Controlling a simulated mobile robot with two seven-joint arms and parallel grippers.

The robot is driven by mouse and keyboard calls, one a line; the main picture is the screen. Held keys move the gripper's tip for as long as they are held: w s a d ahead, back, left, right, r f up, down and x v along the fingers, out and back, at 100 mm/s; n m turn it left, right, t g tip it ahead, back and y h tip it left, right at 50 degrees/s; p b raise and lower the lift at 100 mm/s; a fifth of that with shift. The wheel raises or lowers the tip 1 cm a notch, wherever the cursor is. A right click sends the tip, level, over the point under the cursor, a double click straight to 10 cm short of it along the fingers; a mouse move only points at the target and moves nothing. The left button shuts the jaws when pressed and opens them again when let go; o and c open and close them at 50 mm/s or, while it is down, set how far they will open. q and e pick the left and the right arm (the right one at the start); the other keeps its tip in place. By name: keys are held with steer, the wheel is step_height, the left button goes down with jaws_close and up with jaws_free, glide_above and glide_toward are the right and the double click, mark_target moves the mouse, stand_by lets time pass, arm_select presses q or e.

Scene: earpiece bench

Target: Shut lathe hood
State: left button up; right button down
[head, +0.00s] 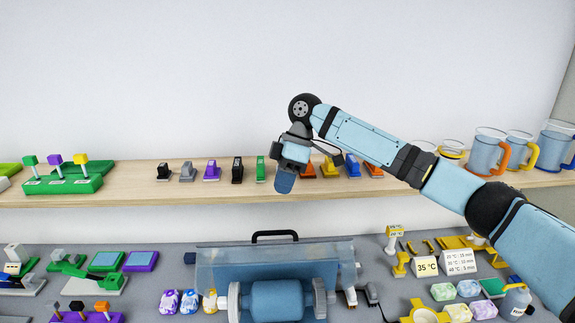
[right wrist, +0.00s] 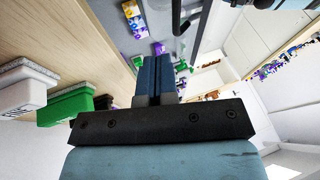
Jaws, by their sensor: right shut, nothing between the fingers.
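The lathe (head: 275,300), with a blue drum between grey discs, stands at the front middle of the bench in the head view. Its clear hood (head: 220,256) appears swung up behind the drum, which shows uncovered in front. A black handle (head: 275,236) runs along the hood's top edge. My right gripper (head: 284,184) points down above the handle, clear of it, in front of the shelf. Its blue fingers are together and empty, also in the right wrist view (right wrist: 157,75). My left gripper is not in view.
A wooden shelf (head: 130,187) behind carries several small coloured stamps and, at right, measuring jugs (head: 486,151). Mottled earpiece pieces (head: 180,301) lie left of the lathe. Yellow stands and a temperature card (head: 426,266) are at its right.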

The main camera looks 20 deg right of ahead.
steer(key=x, duration=0.4)
steer(key=shift+w+d+p, duration=0.1)
steer(key=shift+w+p, duration=0.15)
steer(key=shift+p, duration=0.1)
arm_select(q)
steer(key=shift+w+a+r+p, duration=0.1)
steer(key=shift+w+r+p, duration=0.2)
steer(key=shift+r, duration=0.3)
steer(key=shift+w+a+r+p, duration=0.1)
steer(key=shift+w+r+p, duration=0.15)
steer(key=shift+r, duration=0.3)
arm_select(e)
steer(key=s+f, duration=0.2)
steer(key=s, duration=0.1)
steer(key=shift+a+f, duration=0.4)
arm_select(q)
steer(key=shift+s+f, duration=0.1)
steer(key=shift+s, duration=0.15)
